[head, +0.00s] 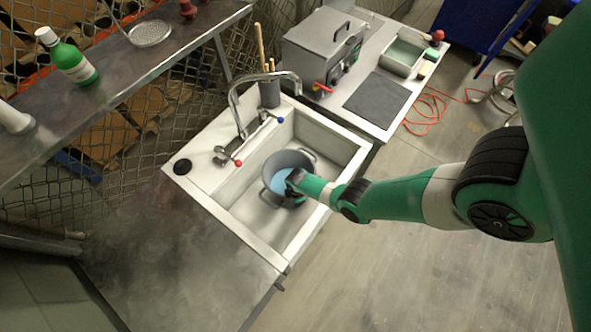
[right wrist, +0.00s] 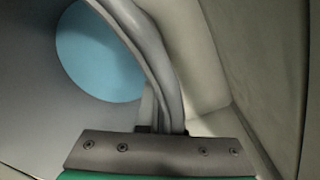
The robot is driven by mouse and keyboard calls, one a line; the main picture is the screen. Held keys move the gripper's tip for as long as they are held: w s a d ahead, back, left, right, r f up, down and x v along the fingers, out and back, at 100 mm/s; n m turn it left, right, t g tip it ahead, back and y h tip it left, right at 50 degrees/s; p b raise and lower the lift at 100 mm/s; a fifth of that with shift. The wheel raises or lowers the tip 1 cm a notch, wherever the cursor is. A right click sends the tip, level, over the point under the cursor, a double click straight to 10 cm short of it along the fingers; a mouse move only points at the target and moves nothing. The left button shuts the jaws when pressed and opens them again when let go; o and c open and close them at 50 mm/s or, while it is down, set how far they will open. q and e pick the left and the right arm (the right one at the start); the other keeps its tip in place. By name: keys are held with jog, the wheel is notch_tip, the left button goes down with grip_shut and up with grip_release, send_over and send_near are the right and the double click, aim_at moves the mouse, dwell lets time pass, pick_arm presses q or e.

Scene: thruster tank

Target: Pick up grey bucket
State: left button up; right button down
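The grey bucket (head: 290,159) stands in the white sink basin (head: 262,217), with a blue surface inside it. My right gripper (head: 294,187) is at the bucket's near right rim, reaching down into the sink. In the right wrist view the bucket's wall and rim (right wrist: 150,45) run down to the middle of the gripper (right wrist: 163,130), with the blue surface to the left. The fingertips are mostly hidden, so I cannot tell whether they are closed on the rim. My left gripper is not in view.
The faucet (head: 238,110) arches over the sink's back side. A grey box-shaped machine (head: 318,50) stands on the counter behind. A green bottle (head: 72,62) stands on the shelf at left.

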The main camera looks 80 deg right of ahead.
notch_tip(320, 180, up, 10)
jog(key=p, duration=0.9)
jog(key=shift+w+f, duration=0.15)
jog(key=shift+f, duration=0.1)
jog(key=shift+d, duration=0.1)
